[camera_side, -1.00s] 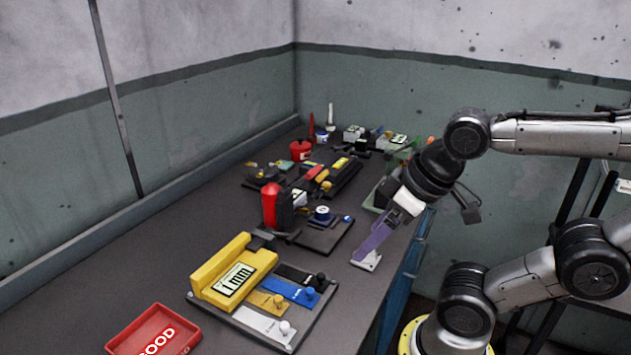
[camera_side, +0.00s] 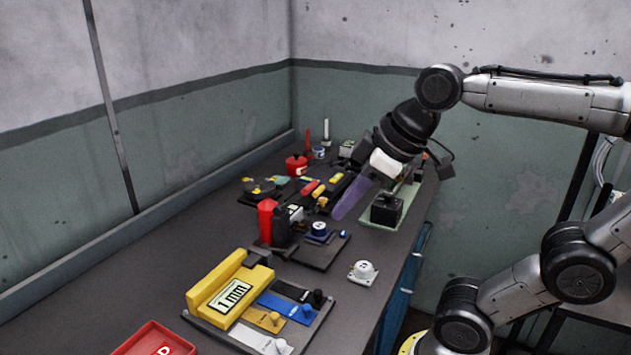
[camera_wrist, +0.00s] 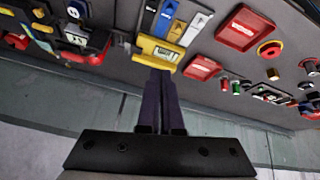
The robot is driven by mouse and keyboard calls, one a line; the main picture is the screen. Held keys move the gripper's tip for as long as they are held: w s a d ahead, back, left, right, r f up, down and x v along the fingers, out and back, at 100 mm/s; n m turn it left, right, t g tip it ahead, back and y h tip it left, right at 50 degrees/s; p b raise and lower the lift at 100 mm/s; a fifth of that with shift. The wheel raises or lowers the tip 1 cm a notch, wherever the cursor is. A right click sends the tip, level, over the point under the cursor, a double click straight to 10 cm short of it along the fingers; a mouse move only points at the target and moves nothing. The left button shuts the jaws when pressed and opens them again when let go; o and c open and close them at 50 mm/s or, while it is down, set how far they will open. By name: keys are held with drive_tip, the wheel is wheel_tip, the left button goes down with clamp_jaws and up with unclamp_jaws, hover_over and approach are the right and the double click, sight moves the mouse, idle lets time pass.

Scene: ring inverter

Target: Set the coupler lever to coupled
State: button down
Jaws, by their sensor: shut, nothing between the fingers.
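My gripper (camera_side: 347,212) is shut with nothing held, its purple fingers pointing down and left above the bench. It also shows in the wrist view (camera_wrist: 161,78), fingers together in front of the yellow gauge. I cannot tell for sure which part is the coupler lever, and no position label for it is readable. A dark base plate (camera_side: 318,252) carries a red upright part (camera_side: 267,222) and a round blue-and-white knob (camera_side: 319,229). A small white block with a round top (camera_side: 362,272) sits apart, to the right of this plate. The fingers appear clear of both.
A yellow gauge reading 1 mm (camera_side: 232,294) stands beside black, blue, yellow and white sliders. A red tray (camera_side: 152,340) is at the front. A green plate with a black block (camera_side: 386,208) is near the gripper. Clutter fills the far bench; its left strip is clear.

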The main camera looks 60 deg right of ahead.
drive_tip(key=w+d+r, duration=0.3)
drive_tip(key=w+d, duration=0.4)
drive_tip(key=w, duration=0.3)
drive_tip(key=w+d+r, duration=0.4)
drive_tip(key=w+d, duration=0.3)
drive_tip(key=w, duration=0.3)
drive_tip(key=w+d+f+m+g, duration=0.1)
drive_tip(key=d+f, duration=0.5)
drive_tip(key=d, duration=0.3)
drive_tip(key=w+d+f+m+g, duration=0.1)
drive_tip(key=w+d+f+m, duration=0.1)
drive_tip(key=d+f, duration=0.4)
drive_tip(key=d, duration=0.4)
drive_tip(key=shift+d, duration=0.3)
drive_tip(key=shift+w, duration=0.1)
